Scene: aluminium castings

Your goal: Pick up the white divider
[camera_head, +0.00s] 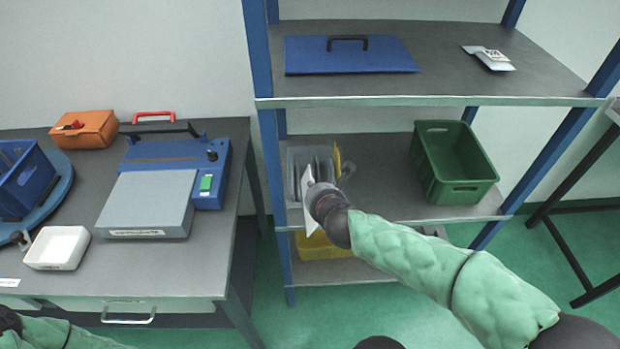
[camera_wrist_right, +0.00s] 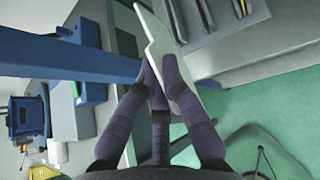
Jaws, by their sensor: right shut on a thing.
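The white divider (camera_head: 306,201) is a thin white sheet. It stands steeply tilted at the front of the grey bin (camera_head: 292,158) on the middle shelf. My right gripper (camera_head: 314,190) is shut on it. In the right wrist view, the fingers (camera_wrist_right: 161,72) pinch the divider (camera_wrist_right: 153,32) from both sides, and it reaches past the fingertips and down beside the right finger. Whether its edge still touches the bin is hidden.
The grey bin holds more upright sheets, and a yellow one (camera_head: 337,160) stands at its right. A green crate (camera_head: 487,188) stands right on the same shelf. The upper shelf board (camera_head: 430,92) is above, a blue post (camera_head: 262,100) is left, and a yellow bin (camera_head: 318,246) is below.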

